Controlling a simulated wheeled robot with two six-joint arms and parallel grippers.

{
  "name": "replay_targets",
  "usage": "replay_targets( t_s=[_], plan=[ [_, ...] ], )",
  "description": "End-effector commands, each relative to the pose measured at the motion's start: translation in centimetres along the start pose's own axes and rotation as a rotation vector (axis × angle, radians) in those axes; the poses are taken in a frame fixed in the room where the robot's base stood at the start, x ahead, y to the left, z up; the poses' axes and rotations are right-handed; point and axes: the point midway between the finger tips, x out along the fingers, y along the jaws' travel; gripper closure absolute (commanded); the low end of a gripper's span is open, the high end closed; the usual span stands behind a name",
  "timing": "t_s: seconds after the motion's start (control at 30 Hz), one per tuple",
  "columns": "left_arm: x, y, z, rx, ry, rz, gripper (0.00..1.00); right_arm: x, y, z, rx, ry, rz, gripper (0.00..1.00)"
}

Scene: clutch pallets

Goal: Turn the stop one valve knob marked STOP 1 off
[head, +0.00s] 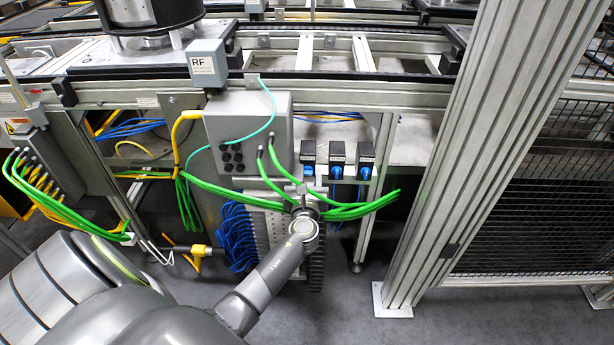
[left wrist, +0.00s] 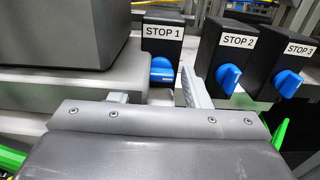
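The STOP 1 valve is a black box with a white label (left wrist: 162,33) and a blue knob (left wrist: 163,70). In the left wrist view its knob looks broad and flat, unlike the two knobs beside it. In the head view the STOP 1 box (head: 308,148) is the leftmost of three on the rail. My left gripper (head: 299,189) is just below and in front of it. In the left wrist view the left gripper's fingers (left wrist: 155,88) are apart and empty, with the STOP 1 knob beyond the gap, nearer the right finger. Contact cannot be told. My right gripper is not in view.
The STOP 2 knob (left wrist: 229,78) and STOP 3 knob (left wrist: 288,83) are close on the right. A grey control box (head: 249,130) stands at the left. Green cables (head: 355,211) pass around my gripper. An aluminium post (head: 455,150) stands at the right.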

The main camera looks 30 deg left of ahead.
Motion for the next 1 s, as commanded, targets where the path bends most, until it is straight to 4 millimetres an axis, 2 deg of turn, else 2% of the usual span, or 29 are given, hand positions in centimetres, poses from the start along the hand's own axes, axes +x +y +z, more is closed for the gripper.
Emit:
replay_targets(
  t_s=[0.03, 0.23, 0.3, 0.63, 1.0],
  plan=[
    [0.0, 0.0, 0.0, 0.000, 0.000, 0.000, 0.64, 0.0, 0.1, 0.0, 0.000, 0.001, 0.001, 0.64],
    [0.0, 0.0, 0.0, 0.000, 0.000, 0.000, 0.90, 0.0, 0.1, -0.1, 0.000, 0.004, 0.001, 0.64],
    [0.0, 0.0, 0.0, 0.000, 0.000, 0.000, 0.96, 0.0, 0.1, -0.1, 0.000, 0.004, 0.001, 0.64],
    [0.0, 0.0, -0.1, -0.058, -0.001, 0.000, 0.96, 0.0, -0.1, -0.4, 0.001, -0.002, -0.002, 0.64],
    [0.0, 0.0, -0.3, -0.337, -0.001, -0.001, 0.96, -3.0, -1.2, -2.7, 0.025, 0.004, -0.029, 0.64]
  ],
)
